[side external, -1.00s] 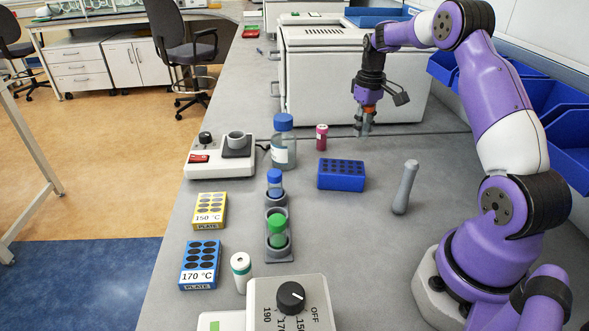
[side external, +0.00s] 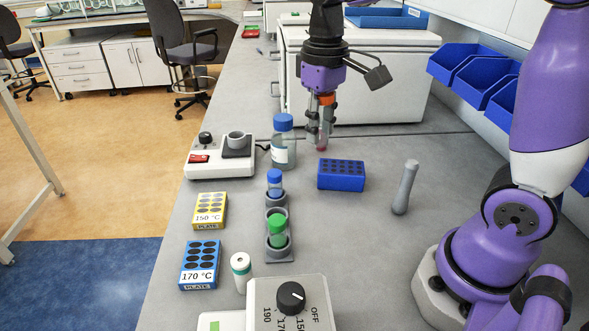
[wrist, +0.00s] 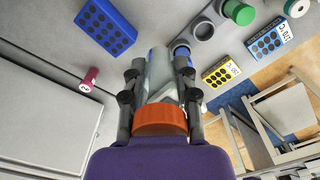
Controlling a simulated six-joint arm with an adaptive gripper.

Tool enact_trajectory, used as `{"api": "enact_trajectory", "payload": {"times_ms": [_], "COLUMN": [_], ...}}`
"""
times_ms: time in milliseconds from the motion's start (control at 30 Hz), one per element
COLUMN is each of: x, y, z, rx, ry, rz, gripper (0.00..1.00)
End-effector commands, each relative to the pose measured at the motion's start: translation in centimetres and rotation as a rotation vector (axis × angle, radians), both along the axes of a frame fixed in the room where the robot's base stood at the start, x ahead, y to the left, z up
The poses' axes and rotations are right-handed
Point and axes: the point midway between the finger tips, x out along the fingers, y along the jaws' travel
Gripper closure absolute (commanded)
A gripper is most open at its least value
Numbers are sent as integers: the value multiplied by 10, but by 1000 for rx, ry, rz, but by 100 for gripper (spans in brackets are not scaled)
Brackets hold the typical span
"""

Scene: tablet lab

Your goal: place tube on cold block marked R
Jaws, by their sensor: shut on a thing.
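My gripper (side external: 318,142) is shut on a clear tube with an orange cap (side external: 327,99). It holds the tube upright above the bench, behind the blue block in the side view. In the wrist view the orange cap (wrist: 160,121) is close to the camera and the fingers (wrist: 160,92) flank the clear body. A blue block with several dark wells (side external: 341,174) sits on the bench, right of and nearer than the gripper. It also shows in the wrist view (wrist: 104,27). No letter R is readable on any block.
A blue-capped bottle (side external: 284,145) stands left of the gripper. A pink vial (wrist: 89,79) is mostly hidden in the side view.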

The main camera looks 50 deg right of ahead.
Motion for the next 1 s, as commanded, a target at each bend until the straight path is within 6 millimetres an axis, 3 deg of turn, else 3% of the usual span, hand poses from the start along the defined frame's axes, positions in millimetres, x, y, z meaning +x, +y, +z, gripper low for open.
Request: {"api": "enact_trajectory", "payload": {"times_ms": [67,167,400,600,767,1000], "x": [-8,-11,-2,6,7,7], "y": [9,3,-57,-92,-100,-100], "z": [2,-4,-40,-62,-71,-105], "rx": [0,0,1,1,1,1], "ry": [-1,2,6,2,2,2], "rz": [22,26,21,27,30,31], "gripper": [94,94,94,94,94,94]}}
